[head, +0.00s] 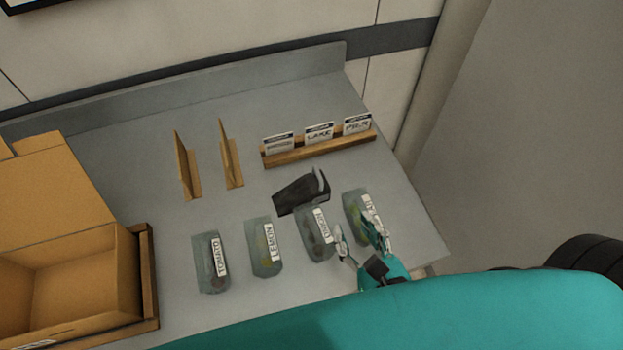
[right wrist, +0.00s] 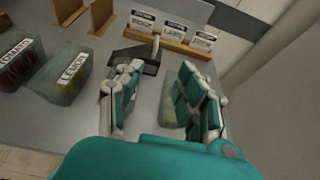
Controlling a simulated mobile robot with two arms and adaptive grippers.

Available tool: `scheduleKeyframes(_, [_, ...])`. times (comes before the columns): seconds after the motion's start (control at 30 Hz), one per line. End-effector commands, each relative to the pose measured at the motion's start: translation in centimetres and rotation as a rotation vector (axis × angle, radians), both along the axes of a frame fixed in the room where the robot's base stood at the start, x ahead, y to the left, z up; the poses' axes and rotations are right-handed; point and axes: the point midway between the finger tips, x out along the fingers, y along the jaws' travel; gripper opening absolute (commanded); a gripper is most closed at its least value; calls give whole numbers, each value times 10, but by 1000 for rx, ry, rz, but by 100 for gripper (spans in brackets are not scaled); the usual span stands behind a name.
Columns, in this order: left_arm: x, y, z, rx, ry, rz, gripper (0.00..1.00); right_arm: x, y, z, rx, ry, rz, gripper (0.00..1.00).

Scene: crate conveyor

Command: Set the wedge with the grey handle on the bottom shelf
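The dark wedge (head: 297,196) with an upright grey handle (head: 321,182) lies on the grey counter, just beyond the labelled packs. It also shows in the right wrist view (right wrist: 146,62), partly hidden behind a finger of my right gripper. My right gripper (head: 354,228) is open with nothing held between its fingers. It is nearer the counter's front than the wedge and to its right, by the two rightmost packs. Both its fingers show apart in the right wrist view (right wrist: 162,80). My left gripper is out of view. No bottom shelf can be made out.
Several labelled clear packs, including a tomato pack (head: 208,266) and a lemon pack (head: 264,250), stand in a row. Two wooden dividers (head: 187,170) and a wooden card holder (head: 320,150) stand behind. An open cardboard box (head: 110,275) is at left. Bare counter surrounds the wedge's left side.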

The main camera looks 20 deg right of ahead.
Motion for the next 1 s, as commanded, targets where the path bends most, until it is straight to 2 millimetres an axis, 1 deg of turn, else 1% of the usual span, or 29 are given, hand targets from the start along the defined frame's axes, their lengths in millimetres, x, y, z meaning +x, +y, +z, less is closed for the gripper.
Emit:
scheduleKeyframes(0.03, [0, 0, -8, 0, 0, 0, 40, 8, 0, -6, 0, -6, 0, 37])
scheduleKeyframes(0.23, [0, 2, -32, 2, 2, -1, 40, 45, 2, -22, 0, -11, 2, 37])
scheduleKeyframes(0.27, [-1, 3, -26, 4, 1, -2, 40, 51, 2, -19, -1, -9, 3, 37])
scheduleKeyframes(0.3, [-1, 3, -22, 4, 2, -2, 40, 59, 2, -21, -2, -7, 2, 37])
scheduleKeyframes(0.5, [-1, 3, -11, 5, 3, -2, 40, 95, 4, -33, -2, -4, 2, 37])
scheduleKeyframes(0.6, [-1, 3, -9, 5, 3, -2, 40, 105, 4, -38, -1, -3, 2, 37])
scheduleKeyframes(0.77, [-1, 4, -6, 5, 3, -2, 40, 114, 5, -41, -1, -2, 1, 37])
scheduleKeyframes(0.87, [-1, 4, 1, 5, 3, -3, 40, 126, 7, -43, 0, -5, 1, 37])
scheduleKeyframes(1.0, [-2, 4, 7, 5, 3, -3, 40, 146, 10, -52, -1, -3, 2, 37])
